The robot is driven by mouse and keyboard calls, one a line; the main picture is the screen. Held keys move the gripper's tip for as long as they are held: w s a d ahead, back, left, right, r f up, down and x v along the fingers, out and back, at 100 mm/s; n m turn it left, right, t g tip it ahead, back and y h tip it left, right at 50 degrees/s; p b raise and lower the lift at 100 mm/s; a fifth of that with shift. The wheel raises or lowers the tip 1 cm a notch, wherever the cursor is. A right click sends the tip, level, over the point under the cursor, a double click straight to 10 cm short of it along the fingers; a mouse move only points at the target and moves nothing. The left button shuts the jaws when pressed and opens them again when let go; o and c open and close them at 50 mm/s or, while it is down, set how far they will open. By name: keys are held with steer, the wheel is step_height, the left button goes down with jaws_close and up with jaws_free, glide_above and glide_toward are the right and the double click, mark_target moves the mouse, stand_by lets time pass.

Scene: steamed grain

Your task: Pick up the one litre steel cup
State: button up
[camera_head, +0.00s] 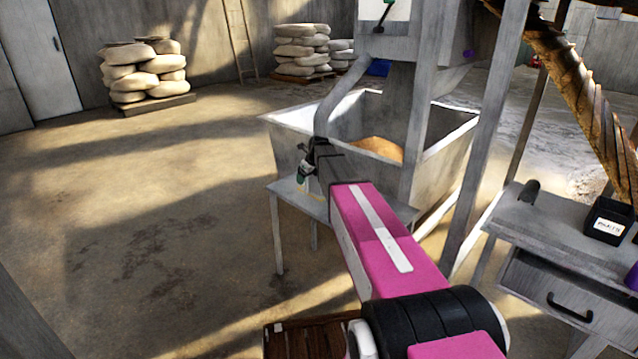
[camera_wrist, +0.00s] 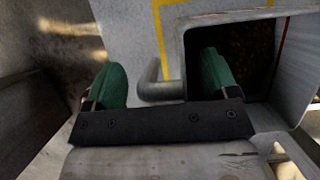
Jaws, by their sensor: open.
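In the wrist view, the steel cup (camera_wrist: 175,60) shows as a grey, square-mouthed vessel with a dark brownish inside. Its handle (camera_wrist: 153,88) sticks out to the left. My gripper (camera_wrist: 162,72) is open, with green fingertips on either side of the handle and the cup's near wall. The right fingertip overlaps the cup's mouth; I cannot tell how deep it reaches or whether either finger touches. In the head view, my gripper (camera_head: 304,167) is over the small grey table (camera_head: 287,190); the cup is not discernible there, hidden by my arm.
A large grey bin (camera_head: 290,138) with orange-brown grain (camera_head: 380,148) stands right behind the small table. A post (camera_head: 490,130) and a workbench (camera_head: 560,235) with a black box (camera_head: 608,222) stand at right. Yellow tape (camera_wrist: 161,40) marks the surface around the cup. Floor at left is clear.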

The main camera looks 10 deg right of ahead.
steer(key=shift+c, duration=0.3)
jaws_close()
steer(key=shift+r, duration=0.1)
